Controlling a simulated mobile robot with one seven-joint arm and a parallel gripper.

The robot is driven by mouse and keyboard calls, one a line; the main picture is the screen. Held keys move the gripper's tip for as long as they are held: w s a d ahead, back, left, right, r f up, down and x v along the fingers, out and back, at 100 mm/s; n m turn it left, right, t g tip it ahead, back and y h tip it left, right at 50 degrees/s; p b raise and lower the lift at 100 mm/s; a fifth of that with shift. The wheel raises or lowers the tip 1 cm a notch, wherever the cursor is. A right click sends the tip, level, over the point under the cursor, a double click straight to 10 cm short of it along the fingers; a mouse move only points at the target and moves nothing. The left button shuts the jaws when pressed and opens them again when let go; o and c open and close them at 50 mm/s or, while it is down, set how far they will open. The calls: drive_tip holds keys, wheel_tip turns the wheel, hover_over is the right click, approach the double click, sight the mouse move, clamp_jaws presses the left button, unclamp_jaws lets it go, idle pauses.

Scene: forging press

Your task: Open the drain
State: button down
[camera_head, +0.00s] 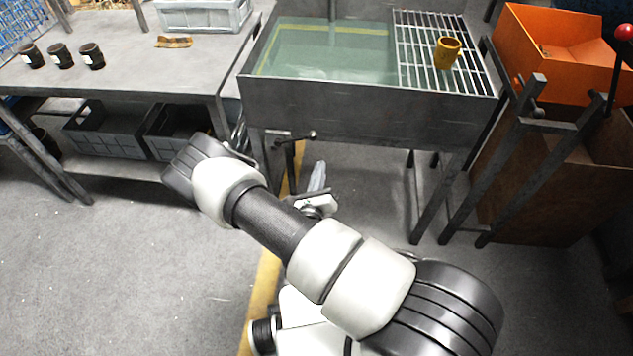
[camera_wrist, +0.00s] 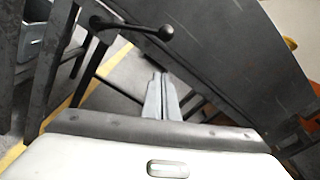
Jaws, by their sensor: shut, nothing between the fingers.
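A grey metal tank (camera_head: 370,112) holds greenish water (camera_head: 325,52) in its left part and has a wire rack on its right. A dark drain lever (camera_head: 292,137) with a round knob sticks out below the tank's lower left edge. In the wrist view the lever (camera_wrist: 130,28) runs across the upper part, its knob near the top middle. My gripper (camera_head: 318,172) is below the tank's front, a little under and right of the knob. In the wrist view my gripper (camera_wrist: 161,78) has its two fingers together, empty, pointing up below the knob and apart from it.
A workbench (camera_head: 130,70) with several dark cups is at left, with grey crates (camera_head: 105,130) beneath. An orange bin (camera_head: 535,50) and a red-knobbed lever (camera_head: 622,33) are at right. Floor at left is clear.

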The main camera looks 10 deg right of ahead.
drive_tip(key=w+r, duration=0.2)
drive_tip(key=w, duration=0.1)
drive_tip(key=w+r, duration=0.1)
drive_tip(key=shift+w+a, duration=0.15)
drive_tip(key=shift+w, duration=0.2)
drive_tip(key=shift+r, duration=0.2)
